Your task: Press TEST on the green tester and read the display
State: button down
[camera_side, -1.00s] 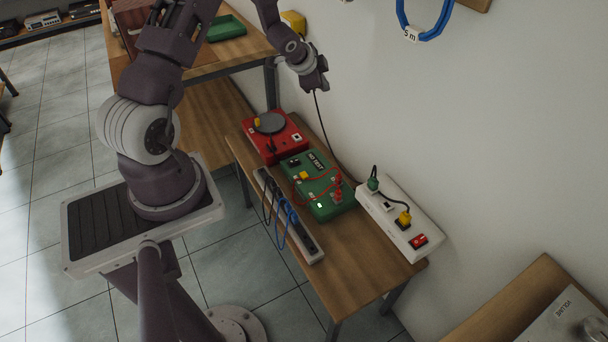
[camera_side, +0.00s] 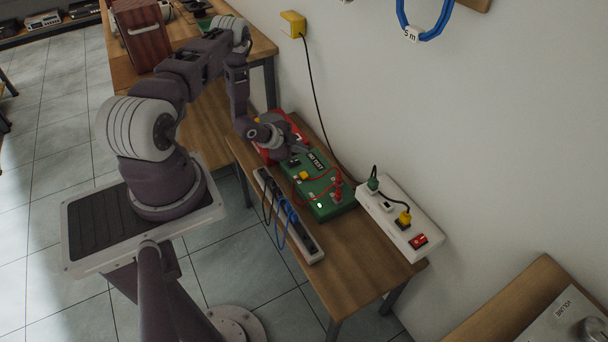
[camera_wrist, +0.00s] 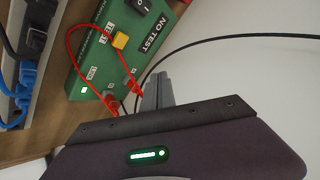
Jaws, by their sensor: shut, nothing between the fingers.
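The green tester (camera_side: 327,207) lies on the low wooden bench, and it also shows in the wrist view (camera_wrist: 98,60). Its yellow button (camera_wrist: 120,40) sits beside the word TEST. The panel (camera_wrist: 150,20) reads NO TEST. A small light (camera_wrist: 84,90) on the tester glows. A red cable (camera_wrist: 70,45) runs over the tester to red plugs near one end. My gripper (camera_side: 301,149) is shut and empty, above the tester's far end, apart from the button. Its fingers show in the wrist view (camera_wrist: 157,90).
A red device (camera_side: 290,125) stands behind the tester, partly hidden by my arm. A power strip (camera_side: 304,240) with blue and black cables lies to the left. A white socket box (camera_side: 398,215) lies to the right. A black cable (camera_side: 313,85) hangs from a yellow wall box.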

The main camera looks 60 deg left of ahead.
aim_at(302, 175)
jog(key=shift+f, duration=4.35)
jog(key=shift+f, duration=0.1)
jog(key=shift+f, duration=0.3)
jog(key=shift+f, duration=0.45)
jog(key=shift+r, duration=0.85)
jog(key=shift+r, duration=2.55)
